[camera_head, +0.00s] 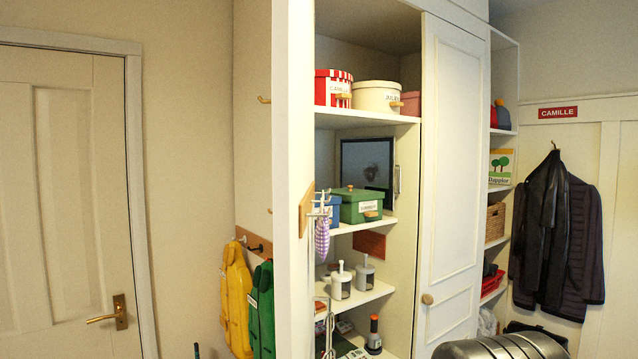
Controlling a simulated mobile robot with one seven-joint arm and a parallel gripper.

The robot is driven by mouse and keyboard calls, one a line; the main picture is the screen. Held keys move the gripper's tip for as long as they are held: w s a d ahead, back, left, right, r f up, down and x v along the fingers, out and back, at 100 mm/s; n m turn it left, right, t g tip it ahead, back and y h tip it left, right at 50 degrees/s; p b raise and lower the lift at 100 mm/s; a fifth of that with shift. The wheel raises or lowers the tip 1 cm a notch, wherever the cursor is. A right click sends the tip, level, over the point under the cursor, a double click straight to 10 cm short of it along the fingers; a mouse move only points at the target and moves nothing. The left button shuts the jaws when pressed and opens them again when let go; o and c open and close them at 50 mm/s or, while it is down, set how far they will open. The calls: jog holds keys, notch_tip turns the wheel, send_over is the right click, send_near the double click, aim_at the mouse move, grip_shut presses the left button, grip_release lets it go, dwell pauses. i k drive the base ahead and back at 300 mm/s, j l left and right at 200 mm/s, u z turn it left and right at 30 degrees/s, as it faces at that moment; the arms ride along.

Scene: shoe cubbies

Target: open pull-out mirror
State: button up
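A dark framed panel (367,163) stands upright at the back of the middle cubby; it looks like the mirror. A slim metal vertical handle (397,179) is at its right side, by the cubby's right wall. A green lidded box (357,204) and a blue box (331,208) stand in front of its lower part and hide some of it. I cannot tell how far the panel is pulled out. My gripper is not in view; only a silvery rounded part, likely of my arm, shows at the bottom right.
A white upright edge (293,180) with hooks is left of the cubby. A tall closed cabinet door (453,180) is right of it. Round boxes (376,97) sit on the shelf above, white dispensers (341,282) below. Coats (556,240) hang far right; a door (75,200) is left.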

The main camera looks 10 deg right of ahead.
aim_at(366, 162)
jog(key=l, duration=1.15)
jog(key=i+l, duration=0.1)
jog(key=l, duration=0.55)
jog(key=i+l+u, duration=0.1)
jog(key=i, duration=0.35)
jog(key=i+l+u, duration=0.1)
jog(key=i, duration=0.35)
jog(key=i+l, duration=0.35)
jog(key=i+j+u, duration=0.05)
jog(key=i, duration=0.05)
